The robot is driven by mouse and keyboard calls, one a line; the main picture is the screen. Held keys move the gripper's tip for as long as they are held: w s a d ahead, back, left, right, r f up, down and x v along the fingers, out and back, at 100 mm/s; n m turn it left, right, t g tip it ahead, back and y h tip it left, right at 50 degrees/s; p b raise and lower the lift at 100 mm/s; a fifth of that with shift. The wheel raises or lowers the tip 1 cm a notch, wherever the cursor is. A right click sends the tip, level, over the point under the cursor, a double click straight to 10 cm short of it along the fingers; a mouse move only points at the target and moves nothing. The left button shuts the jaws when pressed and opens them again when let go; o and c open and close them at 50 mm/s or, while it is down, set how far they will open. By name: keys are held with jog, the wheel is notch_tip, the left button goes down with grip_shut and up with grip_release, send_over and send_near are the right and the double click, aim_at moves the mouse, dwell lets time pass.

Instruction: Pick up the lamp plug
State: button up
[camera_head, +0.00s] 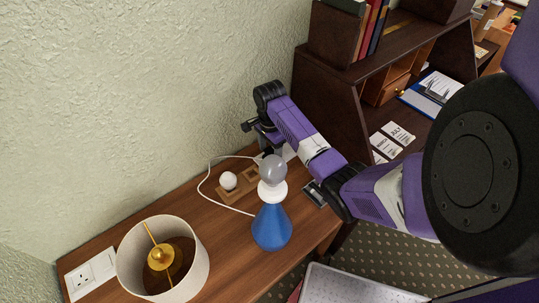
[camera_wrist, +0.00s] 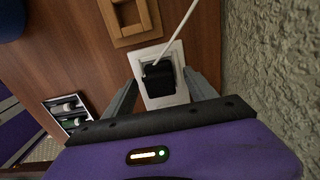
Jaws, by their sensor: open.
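The lamp plug (camera_wrist: 158,77) is black with a white cord (camera_wrist: 183,25). It sits on a white socket plate (camera_wrist: 152,53) on the wooden table. In the wrist view my gripper (camera_wrist: 160,80) is open, with one finger on each side of the plug. I cannot tell whether either finger touches it. In the head view my gripper (camera_head: 268,144) is low over the table's far end by the wall, and it largely hides the plug. The blue lamp base (camera_head: 271,226) with a grey bulb (camera_head: 273,169) stands upright in front.
A lampshade (camera_head: 190,279) and another socket plate (camera_head: 91,276) are at the table's left. A wooden holder (camera_wrist: 154,17) lies near the plug, with a white ball-shaped bulb (camera_head: 228,180). A small battery tray (camera_wrist: 80,101) is nearby. The wall (camera_wrist: 270,80) is close. A dark shelf (camera_head: 330,95) stands behind.

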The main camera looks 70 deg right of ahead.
jog(key=shift+f, duration=0.25)
grip_shut()
jog(key=shift+r, duration=0.1)
notch_tip(320, 180, up, 10)
jog(key=shift+f, duration=0.15)
notch_tip(320, 180, up, 10)
jog(key=p, duration=0.9)
send_over(269, 150)
jog(key=shift+s+a+r+p, duration=0.1)
jog(key=shift+r+p, duration=0.05)
jog(key=shift+r, duration=0.9)
jog(key=shift+s+r+p, duration=0.1)
jog(key=shift+r+p, duration=0.05)
jog(key=shift+r, duration=0.85)
